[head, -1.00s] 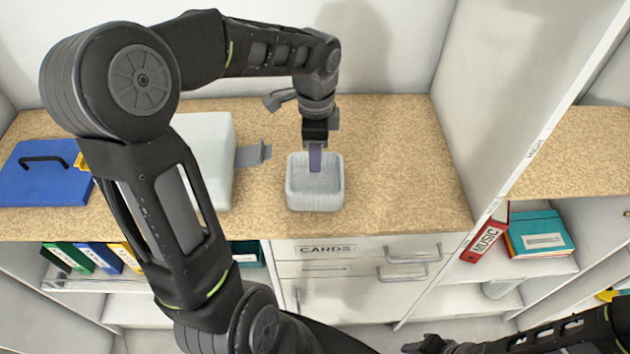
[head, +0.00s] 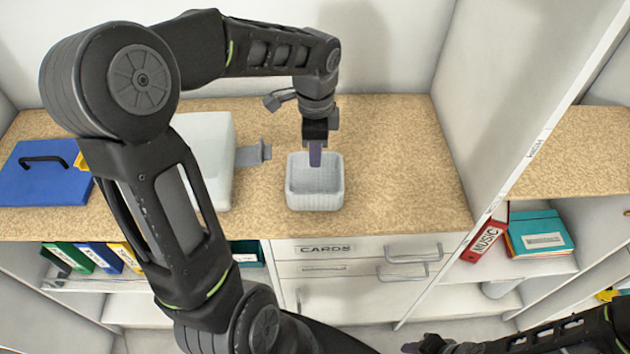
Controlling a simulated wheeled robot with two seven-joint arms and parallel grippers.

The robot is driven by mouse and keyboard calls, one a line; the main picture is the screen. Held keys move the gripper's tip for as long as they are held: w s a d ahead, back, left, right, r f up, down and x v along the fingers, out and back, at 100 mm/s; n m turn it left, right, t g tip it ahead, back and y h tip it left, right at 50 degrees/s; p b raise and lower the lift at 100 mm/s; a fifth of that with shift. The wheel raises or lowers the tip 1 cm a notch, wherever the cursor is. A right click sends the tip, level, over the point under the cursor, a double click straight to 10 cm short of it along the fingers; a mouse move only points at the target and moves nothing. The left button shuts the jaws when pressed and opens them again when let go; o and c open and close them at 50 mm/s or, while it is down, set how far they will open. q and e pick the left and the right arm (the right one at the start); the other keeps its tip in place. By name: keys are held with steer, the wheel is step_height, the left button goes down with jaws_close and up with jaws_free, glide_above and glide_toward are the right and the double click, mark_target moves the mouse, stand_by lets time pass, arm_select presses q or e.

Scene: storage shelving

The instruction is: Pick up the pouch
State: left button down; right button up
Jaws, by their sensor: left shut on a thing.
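My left gripper (head: 315,160) points straight down over the back part of a small pale grey ribbed bin (head: 316,205) on the tan counter. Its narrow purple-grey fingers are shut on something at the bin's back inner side. I take this to be the pouch, but its outline cannot be told apart from the fingers and the bin. The front part of the bin's inside looks empty. My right gripper (head: 412,346) shows only in part at the bottom edge, low and far from the bin; its jaws cannot be made out.
A white box (head: 205,150) with a grey latch stands left of the bin, partly behind my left arm. A blue case (head: 45,172) lies at the far left. A tall white partition (head: 510,90) bounds the counter on the right. The counter right of the bin is clear.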

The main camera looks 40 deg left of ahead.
arm_select(q)
steer(key=shift+r, duration=0.1)
step_height(320, 180, up, 10)
steer(key=shift+f+b, duration=0.1)
steer(key=shift+b, duration=0.4)
stand_by(0.6)
